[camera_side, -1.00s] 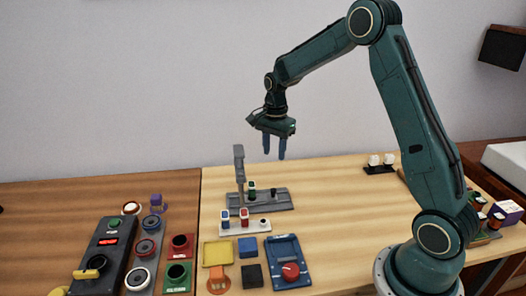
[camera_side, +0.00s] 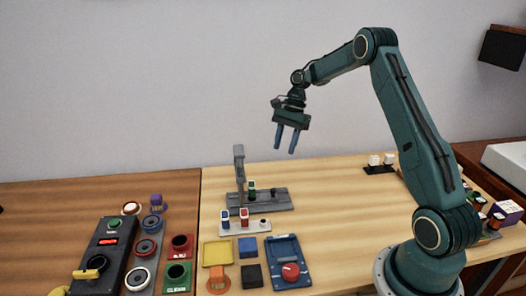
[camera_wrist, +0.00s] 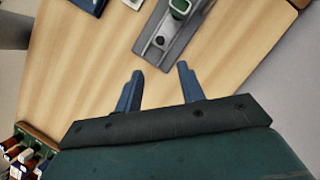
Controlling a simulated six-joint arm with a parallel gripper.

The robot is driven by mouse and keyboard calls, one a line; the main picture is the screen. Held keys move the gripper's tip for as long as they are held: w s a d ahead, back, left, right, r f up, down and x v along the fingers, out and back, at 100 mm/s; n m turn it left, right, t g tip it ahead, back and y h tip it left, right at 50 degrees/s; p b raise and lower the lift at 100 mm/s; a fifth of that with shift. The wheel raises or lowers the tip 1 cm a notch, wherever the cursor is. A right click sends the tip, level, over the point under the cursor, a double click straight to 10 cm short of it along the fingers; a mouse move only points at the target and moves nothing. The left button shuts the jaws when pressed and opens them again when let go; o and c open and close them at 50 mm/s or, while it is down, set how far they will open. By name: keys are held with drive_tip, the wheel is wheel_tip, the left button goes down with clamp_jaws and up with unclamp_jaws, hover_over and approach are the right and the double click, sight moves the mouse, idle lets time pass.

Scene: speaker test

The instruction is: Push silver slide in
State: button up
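The grey fixture (camera_side: 270,203) stands on the light wooden table with a tall upright post (camera_side: 239,163) at its left end. A green and white piece (camera_side: 251,190) sits in it by the post, and a small dark knob (camera_side: 273,192) stands toward its right end. I cannot make out a separate silver slide; it may be part of this fixture. The wrist view shows the fixture's grey base (camera_wrist: 172,52) at the top, beyond my fingertips. My gripper (camera_side: 285,150) is open and empty, tilted, in the air above and right of the fixture. Its blue fingers also show apart in the wrist view (camera_wrist: 160,69).
A white holder (camera_side: 236,230) with a blue and a red piece stands in front of the fixture. A blue tray (camera_side: 286,250) with a red knob and a yellow tray (camera_side: 217,252) lie nearer. A black control box (camera_side: 105,255) stands left.

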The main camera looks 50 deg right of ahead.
sight(274, 189)
drive_tip(key=shift+f, duration=0.1)
drive_tip(key=x, duration=1.3)
drive_tip(key=shift+a+f, duration=0.1)
drive_tip(key=shift+f, duration=0.2)
clamp_jaws()
